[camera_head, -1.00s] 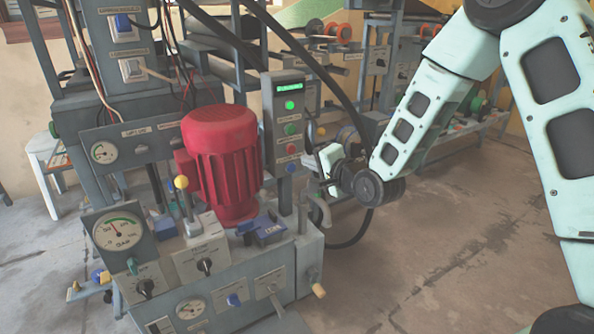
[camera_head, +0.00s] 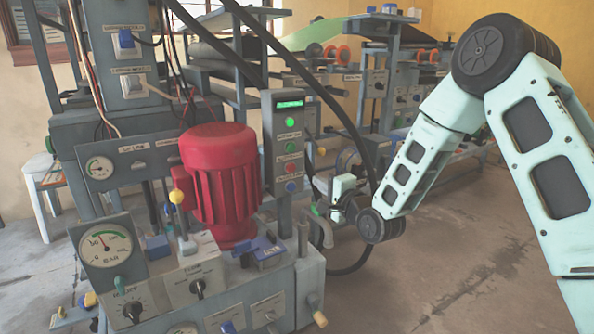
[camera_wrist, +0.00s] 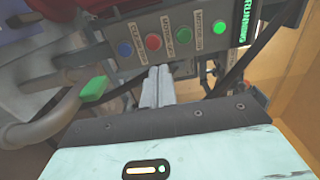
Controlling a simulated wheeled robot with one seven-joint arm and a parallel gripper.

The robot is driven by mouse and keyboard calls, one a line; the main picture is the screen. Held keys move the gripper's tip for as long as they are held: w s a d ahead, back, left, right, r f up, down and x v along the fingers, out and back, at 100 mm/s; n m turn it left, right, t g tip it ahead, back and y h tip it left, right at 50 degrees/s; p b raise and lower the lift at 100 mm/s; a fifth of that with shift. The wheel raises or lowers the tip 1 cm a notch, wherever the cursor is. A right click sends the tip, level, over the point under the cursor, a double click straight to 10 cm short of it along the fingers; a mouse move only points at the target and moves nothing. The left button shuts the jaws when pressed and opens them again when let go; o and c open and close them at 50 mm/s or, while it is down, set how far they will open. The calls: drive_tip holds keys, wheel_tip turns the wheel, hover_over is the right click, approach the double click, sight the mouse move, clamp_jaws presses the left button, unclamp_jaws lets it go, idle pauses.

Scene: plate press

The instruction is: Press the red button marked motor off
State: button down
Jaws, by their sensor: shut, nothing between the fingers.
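The red button (camera_head: 291,169) sits on the upright grey control panel (camera_head: 268,150), below a green button (camera_head: 290,147) and above a blue button (camera_head: 291,186). In the wrist view the red button (camera_wrist: 153,42) lies just beyond my fingertips, between the blue button (camera_wrist: 125,49) and green button (camera_wrist: 182,35). A small label lies between red and green. My gripper (camera_wrist: 157,72) is shut and empty, its fingers pointing at the panel near the red button; a gap seems to remain. In the head view my gripper (camera_head: 328,190) is right of the panel, fingertips hard to make out.
A lit green lamp (camera_wrist: 220,27) and a green display reading RUNNING (camera_wrist: 247,18) are on the same panel. The red motor (camera_head: 222,185) stands left of it. A grey pipe (camera_wrist: 45,125) and green handle (camera_wrist: 95,88) lie left of my fingers. Black hoses pass close by.

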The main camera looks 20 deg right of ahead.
sight(291, 164)
drive_tip(key=b+x, duration=0.3)
drive_tip(key=x, duration=0.8)
drive_tip(key=shift+f+b, duration=0.15)
drive_tip(key=shift+b, duration=0.2)
drive_tip(key=shift+w+a, duration=0.15)
drive_tip(key=shift+w, duration=0.35)
